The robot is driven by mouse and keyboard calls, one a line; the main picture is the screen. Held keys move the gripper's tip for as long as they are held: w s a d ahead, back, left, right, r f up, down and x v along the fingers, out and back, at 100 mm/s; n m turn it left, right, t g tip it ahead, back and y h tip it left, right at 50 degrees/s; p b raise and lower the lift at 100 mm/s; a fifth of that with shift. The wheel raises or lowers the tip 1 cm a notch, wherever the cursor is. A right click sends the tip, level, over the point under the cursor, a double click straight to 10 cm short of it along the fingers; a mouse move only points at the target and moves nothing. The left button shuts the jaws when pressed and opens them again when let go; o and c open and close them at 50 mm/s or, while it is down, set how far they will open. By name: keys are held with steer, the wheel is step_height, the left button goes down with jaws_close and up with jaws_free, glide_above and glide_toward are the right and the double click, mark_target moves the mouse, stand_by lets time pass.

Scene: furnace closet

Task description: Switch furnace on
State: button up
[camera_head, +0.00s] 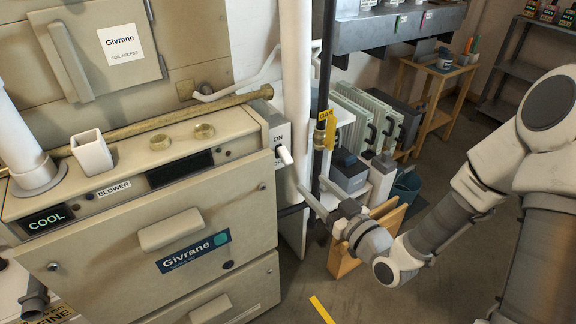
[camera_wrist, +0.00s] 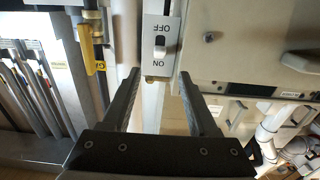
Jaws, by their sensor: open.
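The beige Givrane furnace (camera_head: 200,235) fills the left of the head view; its panel also shows at the right of the wrist view (camera_wrist: 245,45). A grey switch box (camera_head: 274,121) is on its right side, with a white lever (camera_head: 285,155) sticking out below the ON label. In the wrist view the switch plate (camera_wrist: 160,20) appears upside down, OFF above and ON below the lever (camera_wrist: 160,42). I cannot tell the lever's setting for sure. My gripper (camera_head: 312,185) is open and empty, below and right of the lever, apart from it; its fingers (camera_wrist: 160,74) point toward the switch.
A white pipe (camera_head: 296,80) and a dark gas pipe with a yellow valve (camera_head: 325,128) stand right beside the switch. Grey boxes (camera_head: 349,172) and a wooden stand (camera_head: 343,258) are behind my gripper. The display reads COOL (camera_head: 47,220). Floor in front is mostly clear.

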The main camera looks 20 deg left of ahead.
mark_target(289, 161)
steer(key=b+x, duration=0.1)
steer(key=x, duration=1.1)
steer(key=shift+w, duration=0.1)
jaws_close()
